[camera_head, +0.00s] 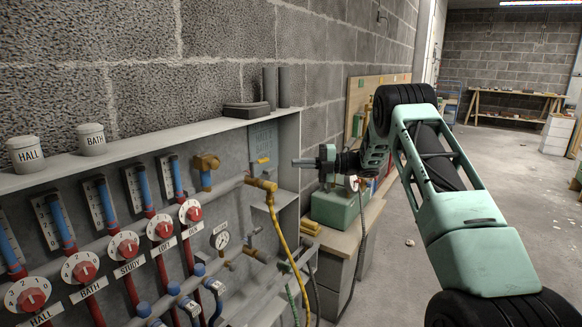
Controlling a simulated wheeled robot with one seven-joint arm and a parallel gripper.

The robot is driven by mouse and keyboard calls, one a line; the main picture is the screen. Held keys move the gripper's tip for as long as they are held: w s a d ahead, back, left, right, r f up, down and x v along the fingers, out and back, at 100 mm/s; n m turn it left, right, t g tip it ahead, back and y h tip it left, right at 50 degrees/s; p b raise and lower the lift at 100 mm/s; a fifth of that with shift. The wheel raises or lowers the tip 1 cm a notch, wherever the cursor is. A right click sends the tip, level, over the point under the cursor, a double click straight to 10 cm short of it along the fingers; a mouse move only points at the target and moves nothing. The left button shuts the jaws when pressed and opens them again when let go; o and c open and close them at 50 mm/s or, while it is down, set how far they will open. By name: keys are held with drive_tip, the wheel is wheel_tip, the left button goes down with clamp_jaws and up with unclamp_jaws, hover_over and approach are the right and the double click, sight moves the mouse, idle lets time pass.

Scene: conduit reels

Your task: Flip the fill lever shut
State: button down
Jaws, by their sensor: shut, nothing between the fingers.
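A brass valve (262,184) sits at the right end of the upper manifold rail, with a yellow hose (281,232) hanging from it. A small yellow lever (263,160) shows just above this valve; I take it for the fill lever, but no label on it is readable. How far it is turned is too small to tell. My gripper (296,162) is shut and empty. It points left towards the yellow lever, to the right of it and apart from it in the picture; the depth between them is unclear.
Red dial knobs (190,214) and flow tubes line the manifold to the left. A pressure gauge (221,239) sits below the rail. The cabinet's side wall (289,160) stands behind my gripper. A green box (338,207) rests on the bench at right. Open floor (480,160) lies further right.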

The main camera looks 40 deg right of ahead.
drive_tip(key=shift+s+d, duration=0.2)
drive_tip(key=shift+d, duration=0.85)
drive_tip(key=shift+s+d, duration=0.15)
drive_tip(key=shift+d, duration=0.85)
